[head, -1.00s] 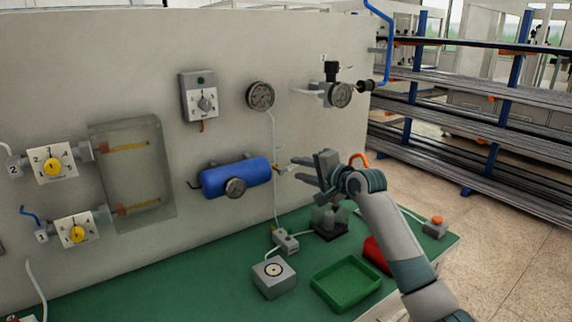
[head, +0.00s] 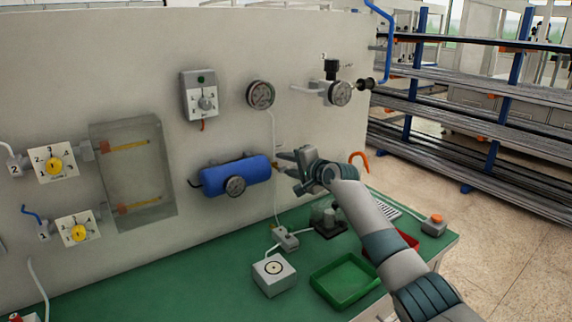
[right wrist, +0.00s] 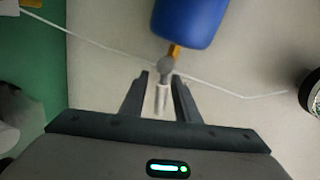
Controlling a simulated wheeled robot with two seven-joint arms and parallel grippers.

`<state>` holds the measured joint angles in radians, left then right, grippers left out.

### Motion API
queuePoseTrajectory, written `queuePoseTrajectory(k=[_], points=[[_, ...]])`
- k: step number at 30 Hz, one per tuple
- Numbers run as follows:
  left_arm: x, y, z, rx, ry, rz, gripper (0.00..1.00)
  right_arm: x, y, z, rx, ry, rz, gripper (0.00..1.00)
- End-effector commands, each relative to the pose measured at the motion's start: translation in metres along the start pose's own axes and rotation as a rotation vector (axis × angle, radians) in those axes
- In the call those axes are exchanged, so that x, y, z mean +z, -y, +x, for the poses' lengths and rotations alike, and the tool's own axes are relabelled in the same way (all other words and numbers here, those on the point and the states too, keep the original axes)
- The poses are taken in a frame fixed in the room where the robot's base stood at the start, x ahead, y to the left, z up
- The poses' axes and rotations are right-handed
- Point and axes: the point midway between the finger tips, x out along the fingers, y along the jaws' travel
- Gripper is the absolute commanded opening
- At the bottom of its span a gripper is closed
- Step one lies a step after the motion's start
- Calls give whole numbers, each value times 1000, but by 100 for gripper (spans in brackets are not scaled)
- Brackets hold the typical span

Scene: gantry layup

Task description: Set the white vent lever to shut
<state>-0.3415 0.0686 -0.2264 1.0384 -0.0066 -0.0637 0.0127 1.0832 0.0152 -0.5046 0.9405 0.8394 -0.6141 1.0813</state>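The white vent lever (right wrist: 161,98) sits at the yellow fitting (right wrist: 174,52) on the end of the blue tank (right wrist: 190,18). In the head view the tank (head: 238,175) is mounted on the panel, and the lever is hidden or too small to make out by my right gripper (head: 284,163). In the right wrist view, my right gripper (right wrist: 160,95) is open, one finger on each side of the lever. Gaps show between the lever and both fingers. The lever points from the fitting toward the palm. My left gripper is not in view.
A round gauge (head: 235,187) is on the tank front. Another gauge (head: 261,95) and a grey switch box (head: 200,96) are on the panel above. A green tray (head: 346,283) and a grey box (head: 273,275) stand on the green bench below. An orange hook (head: 359,160) is right of my gripper.

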Motion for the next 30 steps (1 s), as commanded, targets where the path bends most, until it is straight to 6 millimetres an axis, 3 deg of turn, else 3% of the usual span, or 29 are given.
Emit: queuePoseTrajectory(k=[6,9,10,23,30], points=[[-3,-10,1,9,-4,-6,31,0,0,0,0,0,0,27],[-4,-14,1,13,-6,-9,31,0,0,0,0,0,0,3],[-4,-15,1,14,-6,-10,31,0,0,0,0,0,0,0],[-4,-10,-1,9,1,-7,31,0,2,-1,1,-8,-34,0],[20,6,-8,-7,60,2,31,-1,8,-2,5,-31,-139,0]])
